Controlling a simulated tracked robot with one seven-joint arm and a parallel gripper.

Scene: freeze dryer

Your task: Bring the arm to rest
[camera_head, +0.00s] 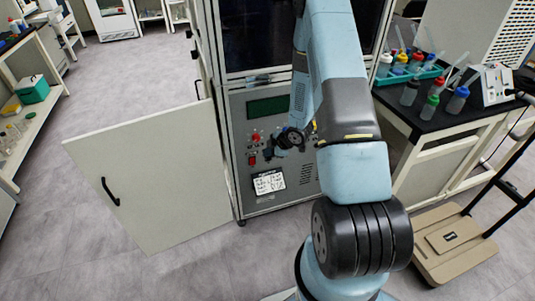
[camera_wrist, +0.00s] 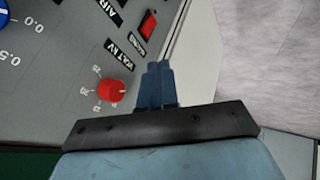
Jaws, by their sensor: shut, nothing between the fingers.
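My blue arm rises in front of the freeze dryer (camera_head: 237,165) in the head view, and its upper links hide part of the cabinet. My gripper (camera_head: 268,153) is by the control panel, close to the red controls (camera_head: 254,138). In the wrist view my gripper (camera_wrist: 157,68) has its two blue fingers together with nothing between them. A red knob (camera_wrist: 111,90) is on the grey panel just left of the fingers. The fingers look apart from the knob; the exact gap to the panel cannot be told.
A grey cabinet door (camera_head: 150,180) stands open at the left. At the right is a black-topped bench (camera_head: 450,121) with several bottles and a teal tray (camera_head: 392,79). A beige wheeled platform (camera_head: 425,262) stands at lower right. Floor (camera_head: 70,230) at lower left is clear.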

